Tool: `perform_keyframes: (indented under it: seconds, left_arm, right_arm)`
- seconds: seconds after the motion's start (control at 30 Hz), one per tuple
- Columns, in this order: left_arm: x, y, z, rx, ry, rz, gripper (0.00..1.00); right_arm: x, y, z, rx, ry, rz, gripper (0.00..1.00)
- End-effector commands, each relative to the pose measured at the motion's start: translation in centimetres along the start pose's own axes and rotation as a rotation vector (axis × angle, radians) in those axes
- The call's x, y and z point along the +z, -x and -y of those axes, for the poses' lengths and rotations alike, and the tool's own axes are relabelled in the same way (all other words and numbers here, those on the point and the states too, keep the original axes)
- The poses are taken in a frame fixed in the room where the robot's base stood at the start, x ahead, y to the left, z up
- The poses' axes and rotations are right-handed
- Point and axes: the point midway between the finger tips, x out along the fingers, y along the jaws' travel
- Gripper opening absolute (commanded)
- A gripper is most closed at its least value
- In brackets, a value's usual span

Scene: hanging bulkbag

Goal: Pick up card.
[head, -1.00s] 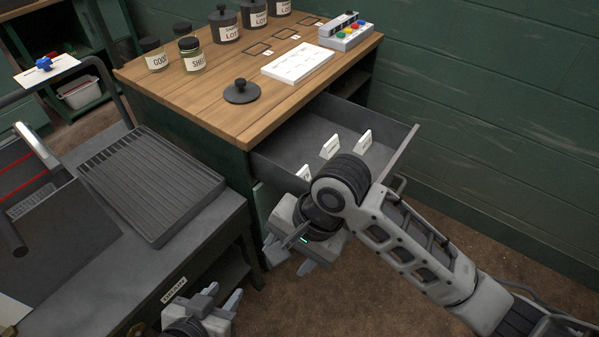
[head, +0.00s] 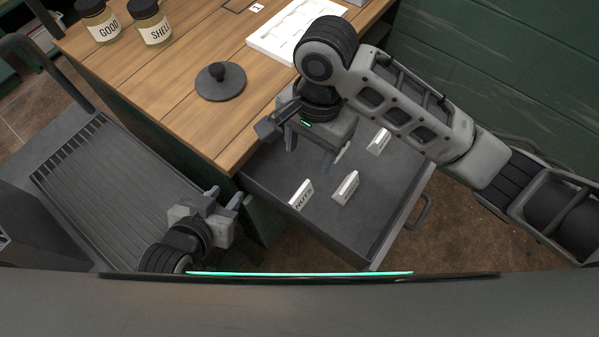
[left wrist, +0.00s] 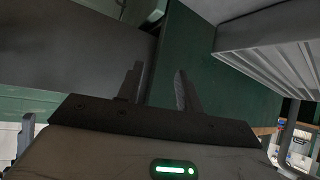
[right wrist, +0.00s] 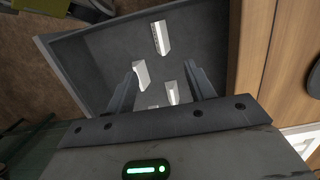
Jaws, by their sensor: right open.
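Several small white cards stand in the open grey drawer (head: 375,215). The NUTS card (head: 300,194) is nearest the drawer's left front, a second card (head: 346,187) is to its right, and a third card (head: 379,141) is further back. Another white card (head: 341,153) is partly hidden by my right gripper (head: 310,152), which points down over the drawer, open and empty. In the right wrist view cards (right wrist: 172,92) show between and beyond its fingers (right wrist: 161,72). My left gripper (head: 225,197) is open and empty, left of the drawer; its fingers show in the left wrist view (left wrist: 159,82).
The wooden counter (head: 170,90) above the drawer holds a black lid (head: 220,82), a white tray (head: 262,43) and jars labelled GOOD (head: 100,22) and SHEL (head: 152,25). A ribbed grey tray (head: 80,200) lies at left. The drawer's front part is free.

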Motion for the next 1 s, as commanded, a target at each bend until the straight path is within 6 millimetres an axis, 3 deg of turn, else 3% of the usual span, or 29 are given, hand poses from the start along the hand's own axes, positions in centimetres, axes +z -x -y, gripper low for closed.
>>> perform_keyframes:
  seconds: [0.2,0.4,0.67,1.0]
  left_arm:
    - [1.5,-0.1,-0.2,0.005,0.005,0.024,0.36]
    - [1.5,-0.1,-0.3,0.009,0.004,0.019,0.36]
    - [0.9,-0.2,-0.3,0.011,0.001,0.004,0.36]
    - [0.9,-0.6,-0.4,0.014,0.004,-0.005,0.36]
  right_arm:
    - [0.0,-4.9,-0.1,0.006,-0.002,0.001,0.54]
    - [0.0,-8.5,-0.1,0.003,-0.001,0.000,0.54]
    - [0.1,-10.4,0.1,0.002,0.001,0.000,0.54]
    - [0.3,-14.8,0.5,0.001,0.000,-0.001,0.54]
